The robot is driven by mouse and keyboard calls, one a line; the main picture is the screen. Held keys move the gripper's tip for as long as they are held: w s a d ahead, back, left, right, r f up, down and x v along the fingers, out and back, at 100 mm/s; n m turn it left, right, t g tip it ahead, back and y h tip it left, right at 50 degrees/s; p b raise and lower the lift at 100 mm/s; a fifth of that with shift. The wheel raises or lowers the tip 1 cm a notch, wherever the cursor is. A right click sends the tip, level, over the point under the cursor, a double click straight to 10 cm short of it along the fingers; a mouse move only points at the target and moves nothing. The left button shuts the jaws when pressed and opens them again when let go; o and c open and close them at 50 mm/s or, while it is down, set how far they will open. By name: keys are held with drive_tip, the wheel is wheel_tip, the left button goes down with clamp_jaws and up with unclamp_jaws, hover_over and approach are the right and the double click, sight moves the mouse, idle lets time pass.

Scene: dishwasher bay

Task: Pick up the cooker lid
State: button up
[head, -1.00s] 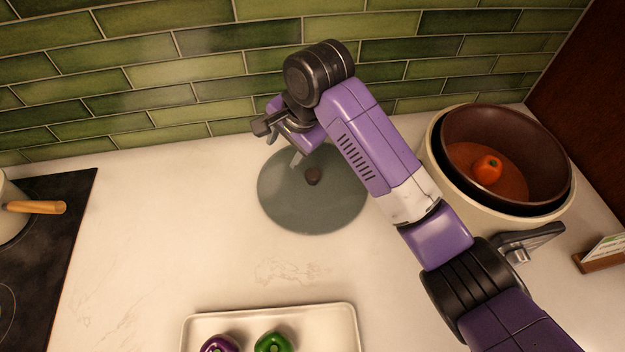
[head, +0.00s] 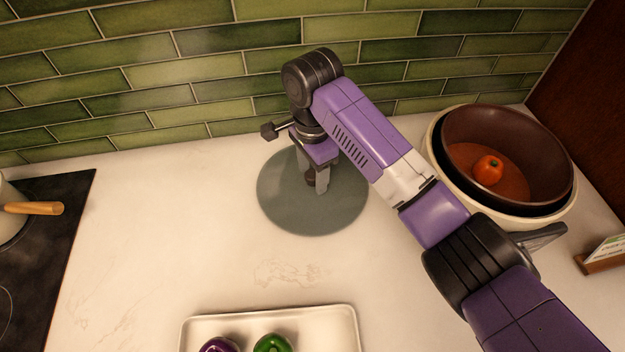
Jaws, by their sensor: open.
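The cooker lid (head: 287,205) is a flat grey-green disc lying on the white counter in the middle of the head view. Its small dark brown knob is partly hidden behind my gripper (head: 316,185). My gripper points down over the middle of the lid, with its open fingers at the knob. I cannot tell whether the fingers touch the knob or stand around it.
Stacked bowls (head: 549,150) with an orange vegetable (head: 487,170) inside stand right of the lid. A cream tray (head: 330,318) with a purple and a green vegetable lies in front. A cooktop (head: 62,235) with a wooden-handled pot is at left. Tiled wall behind.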

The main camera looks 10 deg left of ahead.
sight(312, 174)
drive_tip(key=shift+f, duration=0.3)
clamp_jaws()
drive_tip(key=shift+r, duration=0.1)
wheel_tip(312, 174, up, 20)
drive_tip(key=p, duration=0.3)
drive_tip(key=shift+p, duration=0.3)
